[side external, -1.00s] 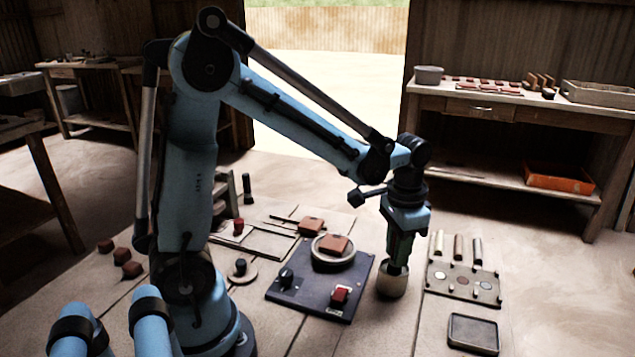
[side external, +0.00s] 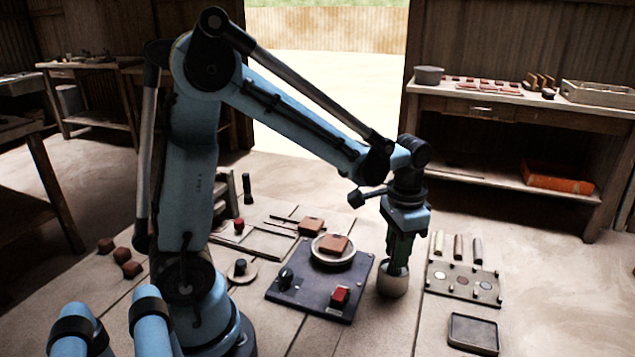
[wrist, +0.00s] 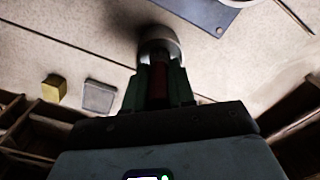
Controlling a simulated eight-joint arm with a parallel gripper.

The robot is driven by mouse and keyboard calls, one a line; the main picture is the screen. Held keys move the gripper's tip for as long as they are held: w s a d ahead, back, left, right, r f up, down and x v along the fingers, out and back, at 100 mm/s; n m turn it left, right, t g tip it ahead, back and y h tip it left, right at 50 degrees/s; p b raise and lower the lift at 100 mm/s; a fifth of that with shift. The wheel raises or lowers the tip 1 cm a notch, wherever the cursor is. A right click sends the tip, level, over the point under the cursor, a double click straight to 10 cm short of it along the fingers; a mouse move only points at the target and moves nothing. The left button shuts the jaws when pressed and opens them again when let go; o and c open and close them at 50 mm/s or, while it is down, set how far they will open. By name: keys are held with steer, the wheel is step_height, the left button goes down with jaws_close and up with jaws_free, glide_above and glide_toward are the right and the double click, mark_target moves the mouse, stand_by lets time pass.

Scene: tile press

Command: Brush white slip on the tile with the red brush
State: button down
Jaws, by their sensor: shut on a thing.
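My gripper (side external: 399,262) points down over a pale round pot (side external: 391,284) to the right of the dark blue base plate. In the wrist view, my gripper (wrist: 158,88) is shut on a reddish-brown handle, the red brush (wrist: 158,80). The brush's lower end is hidden at the pot (wrist: 163,41), so I cannot see its bristles. The reddish tile (side external: 334,243) lies on a round pale disc (side external: 334,261) on the base plate, left of the gripper and apart from it.
The base plate (side external: 318,299) carries a black knob (side external: 286,277) and a red button (side external: 340,295). A board with coloured spots (side external: 463,282), upright sticks (side external: 458,247) behind it and a dark tray (side external: 473,334) are to the right. Another reddish tile (side external: 311,224) lies behind.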

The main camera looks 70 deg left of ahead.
steer(key=shift+r, duration=3.5)
